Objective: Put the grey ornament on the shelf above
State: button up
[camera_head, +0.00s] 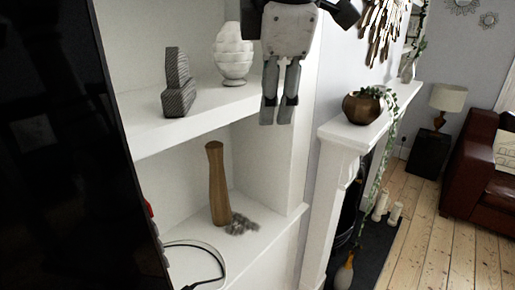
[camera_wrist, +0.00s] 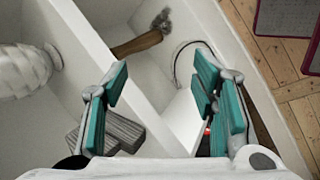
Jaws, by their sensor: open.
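In the wrist view the ornament (camera_wrist: 118,130) is partly hidden behind the left finger. A smaller grey, rough thing (camera_head: 241,224) lies on the lower shelf (camera_head: 262,238) at the foot of a tall wooden vase (camera_head: 217,183). My gripper (camera_head: 279,108) is open and empty, pointing down in front of the shelves' right side, apart from the ornament. Its fingers spread wide in the wrist view (camera_wrist: 160,80).
A cable (camera_head: 195,245) lies at the front left of the lower shelf. A dark screen (camera_head: 70,140) blocks the left. A mantelpiece (camera_head: 345,130) with a trailing plant in a brown pot (camera_head: 362,107) stands to the right.

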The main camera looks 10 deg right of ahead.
jog(key=s+d+f+m, duration=0.3)
jog(key=s+f+m, duration=0.3)
jog(key=f+m, duration=0.1)
jog(key=s+d+f+m, duration=0.3)
jog(key=s+f+m, duration=0.3)
jog(key=f+m, duration=0.2)
jog(key=shift+d+m+y, duration=0.3)
jog(key=shift+d+m, duration=0.1)
jog(key=shift+m, duration=0.4)
jog(key=shift+w+f, duration=0.1)
